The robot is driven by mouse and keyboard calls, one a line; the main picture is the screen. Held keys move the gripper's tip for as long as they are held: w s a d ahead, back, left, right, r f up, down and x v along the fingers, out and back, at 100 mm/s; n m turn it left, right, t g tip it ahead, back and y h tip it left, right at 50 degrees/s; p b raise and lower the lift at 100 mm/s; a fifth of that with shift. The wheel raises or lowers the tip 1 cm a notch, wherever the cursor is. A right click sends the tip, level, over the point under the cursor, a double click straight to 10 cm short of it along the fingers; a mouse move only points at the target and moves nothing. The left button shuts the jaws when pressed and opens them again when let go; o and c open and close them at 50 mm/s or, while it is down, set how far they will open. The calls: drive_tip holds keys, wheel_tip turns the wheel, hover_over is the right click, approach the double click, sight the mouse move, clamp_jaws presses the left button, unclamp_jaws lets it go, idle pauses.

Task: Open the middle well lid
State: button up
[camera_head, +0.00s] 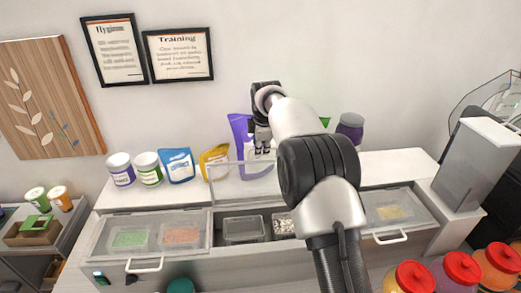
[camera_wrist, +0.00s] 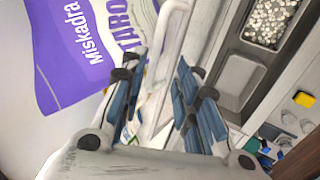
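The middle well lid (camera_head: 228,184) is a clear panel standing raised, roughly upright, behind the uncovered middle well (camera_head: 243,229). My gripper (camera_head: 261,149) is at the lid's upper edge, and my arm hides part of the lid and well. In the wrist view, my gripper (camera_wrist: 161,64) is open, with its blue-grey fingers apart. The lid's pale handle bar (camera_wrist: 172,45) runs between the fingers, with visible gaps; I cannot tell whether it touches either one. The uncovered well also shows its metal bins (camera_wrist: 240,76) in the wrist view.
The left lid (camera_head: 155,231) and right lid (camera_head: 395,208) lie closed, with handles at the front. A purple bag (camera_head: 239,128) stands close behind my gripper. Tubs and pouches line the back shelf. Red-lidded jars (camera_head: 461,268) stand at front right.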

drive_tip(key=v, duration=0.8)
drive_tip(key=shift+s+r, duration=0.1)
drive_tip(key=s+d+f+m+b, duration=0.2)
drive_tip(key=s+f+m+b, duration=0.1)
drive_tip(key=s+b, duration=0.4)
drive_tip(key=s+d+f+m+b, duration=0.1)
drive_tip(key=s+f+m+b, duration=0.3)
drive_tip(key=s, duration=0.6)
drive_tip(key=s+d+f+m+b, duration=0.2)
drive_tip(key=s+m+b, duration=0.1)
drive_tip(key=s+b, duration=0.5)
drive_tip(key=s+d+f+m+b, duration=0.1)
drive_tip(key=s+f+m+b, duration=0.7)
drive_tip(key=s+f, duration=1.5)
drive_tip(key=b, duration=0.5)
drive_tip(key=shift+s+d+f+g, duration=0.2)
drive_tip(key=shift+s+d+g, duration=0.1)
drive_tip(key=shift+s+d, duration=0.05)
